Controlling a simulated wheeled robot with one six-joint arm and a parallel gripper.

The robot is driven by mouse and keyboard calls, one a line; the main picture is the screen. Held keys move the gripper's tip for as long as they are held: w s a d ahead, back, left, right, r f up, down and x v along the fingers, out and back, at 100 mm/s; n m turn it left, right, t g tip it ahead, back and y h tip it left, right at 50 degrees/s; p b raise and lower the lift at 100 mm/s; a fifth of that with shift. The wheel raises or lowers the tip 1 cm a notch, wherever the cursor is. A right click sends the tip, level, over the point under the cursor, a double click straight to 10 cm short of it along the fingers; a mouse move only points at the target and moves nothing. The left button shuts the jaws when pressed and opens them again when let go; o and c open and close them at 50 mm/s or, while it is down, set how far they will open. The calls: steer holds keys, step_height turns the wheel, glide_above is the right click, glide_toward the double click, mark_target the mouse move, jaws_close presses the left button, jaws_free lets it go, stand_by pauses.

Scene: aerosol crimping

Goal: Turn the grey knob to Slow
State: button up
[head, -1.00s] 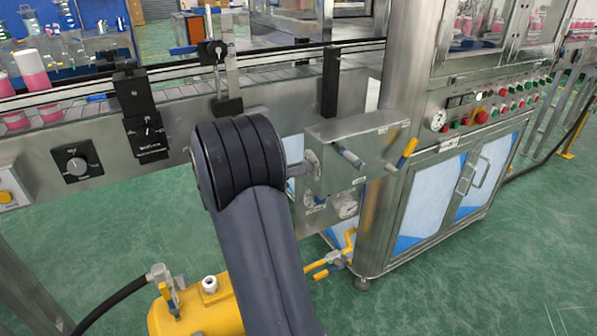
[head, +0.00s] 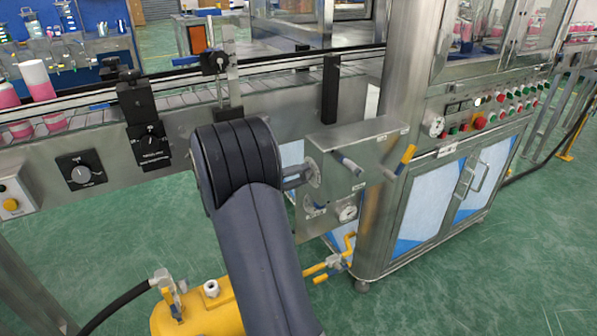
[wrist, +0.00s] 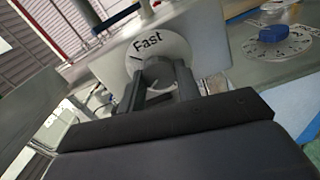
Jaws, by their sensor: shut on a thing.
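In the wrist view the grey knob (wrist: 159,73) sits in front of a round white dial plate (wrist: 170,46) marked "Fast". "Slow" is not visible. My gripper (wrist: 161,84) has one finger on each side of the knob and is shut on it. The knob's pointer direction cannot be made out. In the head view my gripper (head: 297,176) shows partly beside my arm, at the left face of a steel box (head: 350,135); the knob itself is largely hidden there.
A blue knob (wrist: 274,33) on a dial is right in the wrist view. A yellow tank (head: 195,310) stands below; a conveyor (head: 180,100) runs behind.

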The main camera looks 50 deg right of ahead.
steer(key=shift+n+p, duration=0.75)
steer(key=shift+n, duration=0.75)
steer(key=o, duration=1)
steer(key=p+v, duration=0.1)
steer(key=v, duration=1)
